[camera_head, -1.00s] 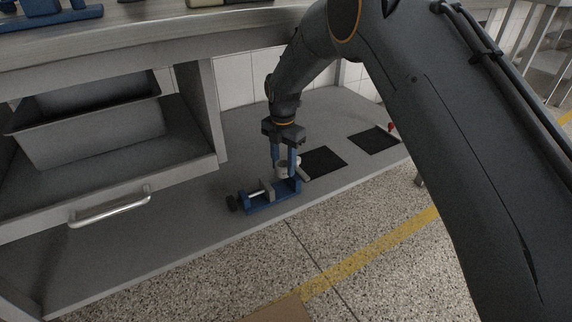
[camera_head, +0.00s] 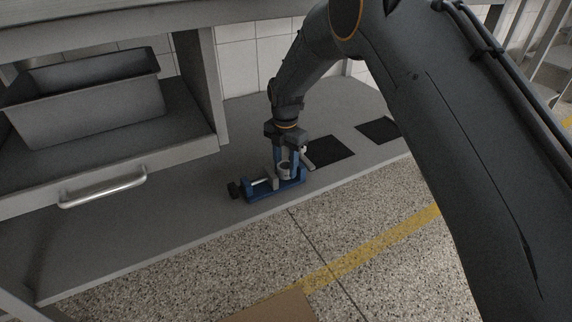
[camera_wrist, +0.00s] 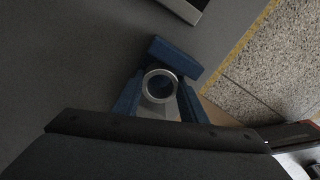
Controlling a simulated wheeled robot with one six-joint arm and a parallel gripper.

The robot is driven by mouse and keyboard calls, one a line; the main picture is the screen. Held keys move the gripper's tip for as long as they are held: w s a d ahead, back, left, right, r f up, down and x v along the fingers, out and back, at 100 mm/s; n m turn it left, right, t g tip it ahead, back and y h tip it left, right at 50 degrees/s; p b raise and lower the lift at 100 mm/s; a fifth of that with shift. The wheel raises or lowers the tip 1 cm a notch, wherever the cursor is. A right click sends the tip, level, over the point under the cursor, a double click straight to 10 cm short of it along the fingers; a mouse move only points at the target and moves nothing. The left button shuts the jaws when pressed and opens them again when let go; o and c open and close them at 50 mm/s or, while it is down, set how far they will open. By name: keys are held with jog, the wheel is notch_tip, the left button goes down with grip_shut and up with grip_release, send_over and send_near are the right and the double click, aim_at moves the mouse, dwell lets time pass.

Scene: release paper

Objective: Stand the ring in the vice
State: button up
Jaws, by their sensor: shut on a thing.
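The blue vice (camera_head: 257,190) stands on the low grey shelf, with its dark handle at the left end. Its grey jaw and screw show in the middle. My gripper (camera_head: 287,168) points down over the right part of the vice. It is shut on the grey metal ring (camera_head: 285,168). In the wrist view the ring (camera_wrist: 160,86) sits between the blue fingers, its round opening facing the camera. The blue vice end (camera_wrist: 175,56) lies just beyond it. Whether the ring touches the vice's bed cannot be told.
Two black mats (camera_head: 328,151) lie on the shelf to the right. A light grey piece (camera_head: 308,158) shows just right of my gripper. A grey bin (camera_head: 90,108) stands in the open drawer at left. The shelf's front edge runs close to the vice.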

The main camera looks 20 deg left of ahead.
jog(key=shift+f, duration=0.6)
dwell(0.3)
jog(key=o, duration=1.2)
jog(key=shift+r, duration=0.1)
